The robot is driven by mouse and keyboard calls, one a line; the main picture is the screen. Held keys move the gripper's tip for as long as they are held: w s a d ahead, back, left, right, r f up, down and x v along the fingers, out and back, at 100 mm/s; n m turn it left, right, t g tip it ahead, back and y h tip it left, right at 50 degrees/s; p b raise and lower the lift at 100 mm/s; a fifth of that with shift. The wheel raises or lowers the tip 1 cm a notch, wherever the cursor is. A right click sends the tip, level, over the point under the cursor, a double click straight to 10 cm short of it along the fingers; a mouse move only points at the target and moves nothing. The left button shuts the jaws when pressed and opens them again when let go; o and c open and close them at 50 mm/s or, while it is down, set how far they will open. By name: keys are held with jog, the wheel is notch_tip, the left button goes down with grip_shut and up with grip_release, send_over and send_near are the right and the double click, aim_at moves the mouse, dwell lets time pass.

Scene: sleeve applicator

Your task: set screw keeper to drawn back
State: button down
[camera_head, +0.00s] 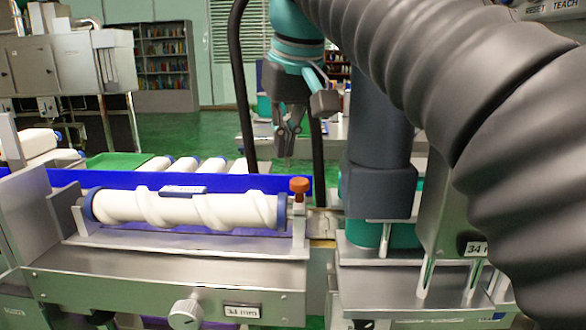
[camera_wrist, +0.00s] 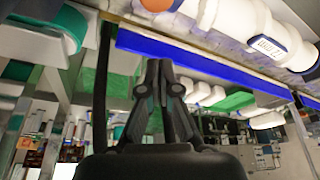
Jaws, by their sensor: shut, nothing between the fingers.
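A white spiral screw (camera_head: 180,208) with blue end collars lies level in a metal cradle. It also shows at the top right of the wrist view (camera_wrist: 235,18). An orange-brown knob (camera_head: 299,185) on a small metal block stands at the screw's right end; it looks like the screw keeper. The knob also shows at the top of the wrist view (camera_wrist: 156,5). My gripper (camera_head: 287,152) is shut and empty, pointing down. In the head view it appears above the knob, apart from it, and seems farther back. Its closed fingers show in the wrist view (camera_wrist: 160,75).
A blue rail (camera_head: 225,183) runs behind the cradle, with white rollers (camera_head: 213,165) and a green tray (camera_head: 115,161) beyond. A round knob (camera_head: 186,313) sits on the front panel by a "34 mm" label. A dark post (camera_head: 243,90) stands left of my gripper.

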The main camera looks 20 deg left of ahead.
aim_at(286, 206)
jog(key=shift+s+d+f+b, duration=0.7)
jog(key=shift+s+d+f, duration=0.5)
jog(key=shift+s+d+b, duration=0.1)
jog(key=shift+s+d, duration=0.15)
jog(key=shift+s, duration=0.5)
jog(key=shift+s+d+b, duration=0.15)
jog(key=shift+s+d, duration=0.05)
jog(key=shift+s, duration=0.5)
jog(key=shift+s+d+b, duration=0.1)
jog(key=shift+s+d, duration=0.15)
jog(key=shift+s, duration=0.5)
